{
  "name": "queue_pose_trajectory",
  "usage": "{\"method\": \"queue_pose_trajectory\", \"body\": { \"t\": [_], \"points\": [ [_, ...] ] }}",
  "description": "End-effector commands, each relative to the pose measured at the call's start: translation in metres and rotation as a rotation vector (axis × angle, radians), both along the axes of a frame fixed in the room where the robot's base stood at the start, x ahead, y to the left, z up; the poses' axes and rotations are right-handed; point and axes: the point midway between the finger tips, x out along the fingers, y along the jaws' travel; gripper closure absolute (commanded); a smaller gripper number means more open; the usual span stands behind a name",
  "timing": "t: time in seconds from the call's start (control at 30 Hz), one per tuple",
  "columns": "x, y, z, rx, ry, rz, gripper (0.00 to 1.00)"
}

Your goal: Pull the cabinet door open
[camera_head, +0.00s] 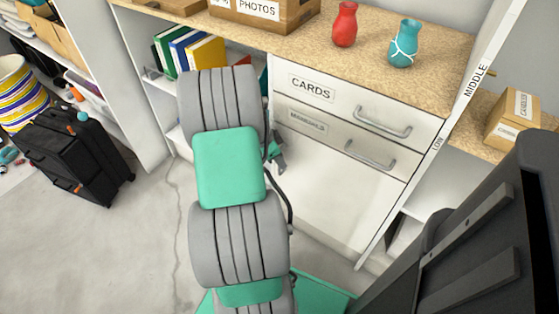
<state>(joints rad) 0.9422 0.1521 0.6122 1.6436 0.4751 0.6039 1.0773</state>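A white cabinet (330,195) stands under a speckled wooden counter. Its top front is labelled CARDS (312,88) and has a metal bar handle (383,123). Below it is a front labelled MANUALS (307,121) with a second bar handle (370,156). The large plain panel at the bottom shows no handle; part of its left side is hidden behind my arm. My gripper (277,153) shows only in part, as small grey and green pieces beside my arm, near the cabinet's left edge. Its fingers are too small and hidden to tell open from shut.
A red vase (345,25), a teal vase (404,43) and a PHOTOS box (263,14) stand on the counter. Several books (190,52) fill the left shelf. A black suitcase (78,155) stands left. The floor between it and my arm is clear.

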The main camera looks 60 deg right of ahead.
Motion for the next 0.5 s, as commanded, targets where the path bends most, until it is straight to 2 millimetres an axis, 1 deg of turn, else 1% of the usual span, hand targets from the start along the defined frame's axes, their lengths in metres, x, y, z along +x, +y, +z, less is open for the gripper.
{"method": "queue_pose_trajectory", "body": {
  "t": [0.13, 0.37, 0.5],
  "points": [
    [0.0003, 0.0001, 0.0006, 0.0, 0.0, 0.001, 0.82],
    [0.0005, 0.0002, 0.0009, 0.0, 0.0, 0.001, 1.0],
    [0.0005, 0.0003, 0.0008, 0.0, 0.0, 0.001, 1.0]
  ]
}}
